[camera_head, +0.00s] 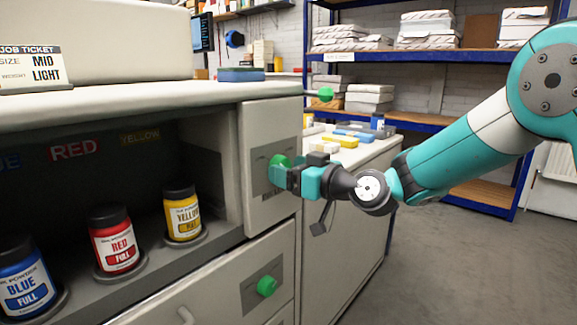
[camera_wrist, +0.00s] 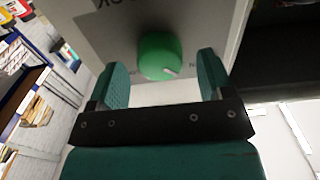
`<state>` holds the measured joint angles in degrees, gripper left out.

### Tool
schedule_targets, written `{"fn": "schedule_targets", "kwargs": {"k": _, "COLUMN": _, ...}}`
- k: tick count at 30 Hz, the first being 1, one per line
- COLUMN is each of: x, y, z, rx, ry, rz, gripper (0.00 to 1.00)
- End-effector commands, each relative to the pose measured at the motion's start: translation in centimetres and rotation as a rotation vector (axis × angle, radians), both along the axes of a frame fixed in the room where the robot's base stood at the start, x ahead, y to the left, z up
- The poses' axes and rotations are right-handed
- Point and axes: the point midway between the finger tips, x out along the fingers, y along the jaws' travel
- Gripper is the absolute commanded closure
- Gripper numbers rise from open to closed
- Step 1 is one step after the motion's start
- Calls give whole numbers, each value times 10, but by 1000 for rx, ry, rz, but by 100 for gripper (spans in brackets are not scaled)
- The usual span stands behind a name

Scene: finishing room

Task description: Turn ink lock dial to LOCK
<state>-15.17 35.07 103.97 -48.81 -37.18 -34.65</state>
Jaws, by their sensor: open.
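A round green dial (camera_head: 278,165) sits on a grey plate on the upper front panel of the machine. In the wrist view the dial (camera_wrist: 160,56) shows a pale pointer mark at its lower right, and part of an upside-down label is visible above it. My gripper (camera_head: 290,175) is at this dial. In the wrist view my gripper (camera_wrist: 162,85) is open, with one teal finger on each side of the dial and gaps between. The full label wording is cut off. A second green dial (camera_head: 267,286) is on the panel below.
An open bay holds blue (camera_head: 24,277), red (camera_head: 115,241) and yellow (camera_head: 183,214) powder bottles. A green-tipped lever (camera_head: 325,94) sticks out at the machine's top right corner. A cabinet with small items stands behind my gripper. Floor is clear at the right.

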Motion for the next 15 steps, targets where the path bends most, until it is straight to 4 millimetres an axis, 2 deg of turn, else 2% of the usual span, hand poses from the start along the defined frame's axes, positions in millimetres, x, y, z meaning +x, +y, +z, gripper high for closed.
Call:
{"fn": "schedule_targets", "kwargs": {"k": 3, "x": 5, "y": 6, "z": 0, "rx": 0, "ry": 0, "rz": 0, "gripper": 26}}
{"fn": "schedule_targets", "kwargs": {"k": 12, "x": 6, "y": 8, "z": 0, "rx": 1, "ry": 1, "rz": -1, "gripper": 26}}
{"fn": "schedule_targets", "kwargs": {"k": 15, "x": 6, "y": 7, "z": 0, "rx": 1, "ry": 1, "rz": -1, "gripper": 49}}
